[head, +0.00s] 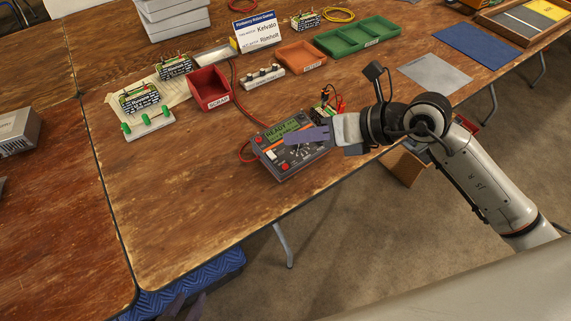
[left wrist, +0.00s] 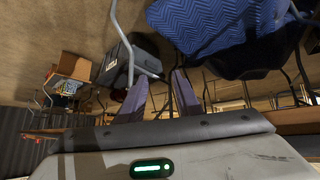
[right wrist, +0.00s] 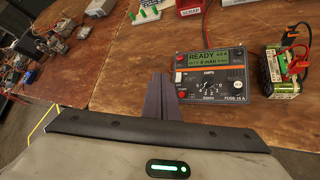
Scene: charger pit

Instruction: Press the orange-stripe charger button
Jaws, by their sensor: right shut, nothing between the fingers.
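The charger (head: 299,163) is a dark grey box near the table's front edge. Its green display reads READY, and it has a dial, a pale switch and red round parts on its face. Which part is the orange-stripe button I cannot tell. My right gripper (head: 290,140) is shut and empty, its purple fingers across the charger's face in the head view; in the right wrist view its fingertips (right wrist: 161,78) appear left of the charger. My left gripper (left wrist: 158,82) is open and empty, below the table edge.
A battery pack (right wrist: 283,72) with red and black clips stands right of the charger. The tabletop left of the charger (head: 190,190) is clear.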

